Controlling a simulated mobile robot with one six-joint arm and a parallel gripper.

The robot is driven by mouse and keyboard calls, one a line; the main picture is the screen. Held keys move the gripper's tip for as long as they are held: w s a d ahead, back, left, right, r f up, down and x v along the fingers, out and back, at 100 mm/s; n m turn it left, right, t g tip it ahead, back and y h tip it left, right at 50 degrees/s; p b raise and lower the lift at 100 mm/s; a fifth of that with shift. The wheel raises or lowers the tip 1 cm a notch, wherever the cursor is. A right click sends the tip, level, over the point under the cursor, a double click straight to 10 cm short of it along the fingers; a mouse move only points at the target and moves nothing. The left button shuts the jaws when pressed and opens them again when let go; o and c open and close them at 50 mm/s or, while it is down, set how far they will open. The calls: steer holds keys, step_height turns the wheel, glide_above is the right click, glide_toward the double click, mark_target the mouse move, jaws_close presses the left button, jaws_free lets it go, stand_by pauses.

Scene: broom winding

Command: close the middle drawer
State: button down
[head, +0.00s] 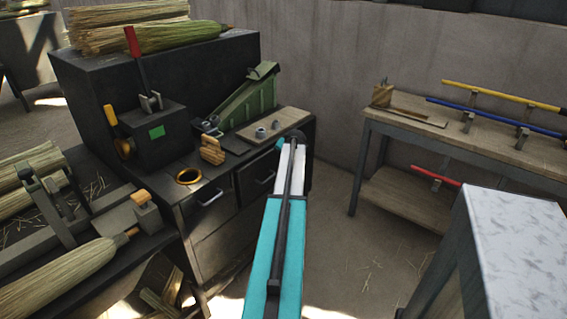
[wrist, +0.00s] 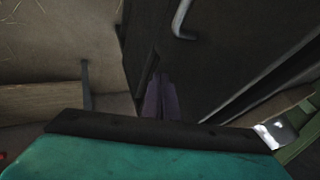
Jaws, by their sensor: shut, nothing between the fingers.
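The dark workbench cabinet (head: 225,245) has drawer fronts below its top in the head view. One drawer with a metal handle (head: 210,196) is at the left. Another drawer front (head: 253,183), seemingly the middle one, is just left of my arm. How far it stands out is unclear. In the wrist view a dark front with a metal handle (wrist: 181,22) fills the upper middle. My gripper (wrist: 161,98) is shut and empty, pointing at the dark front's lower left edge. I cannot tell whether it touches. In the head view my arm hides the fingers and the cabinet's right part.
A green container (head: 250,100), a board with small metal parts (head: 272,127) and a wooden block (head: 212,150) sit on the cabinet. A table with coloured rods (head: 500,117) stands at the right, and a pale-topped table (head: 520,245) in front. Floor between is open.

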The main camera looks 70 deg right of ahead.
steer(key=s+f+v, duration=0.1)
steer(key=s+v, duration=0.1)
steer(key=v, duration=0.9)
steer(key=shift+a+r+b, duration=0.15)
steer(key=shift+a+b, duration=0.1)
steer(key=shift+b, duration=0.05)
steer(key=w+a+f+m+t+y+b, duration=0.1)
steer(key=w+a+m+t+y, duration=0.1)
steer(key=w+a+m+t, duration=0.35)
steer(key=w+a+m+t+y+b, duration=0.1)
steer(key=w+a+m+t+b, duration=0.2)
steer(key=a+m, duration=0.4)
steer(key=s+a+f+m+t+h+b, duration=0.1)
steer(key=s+a+f+m+t+b, duration=0.1)
steer(key=s+f+m+b, duration=0.1)
steer(key=s+a+f+m+t+h+b, duration=0.1)
steer(key=s+a+f+m+t+b, duration=0.1)
steer(key=s+f, duration=0.4)
steer(key=shift+s+f+m+h+b, duration=0.35)
steer(key=shift+m+b, duration=0.2)
steer(key=shift+m, duration=0.4)
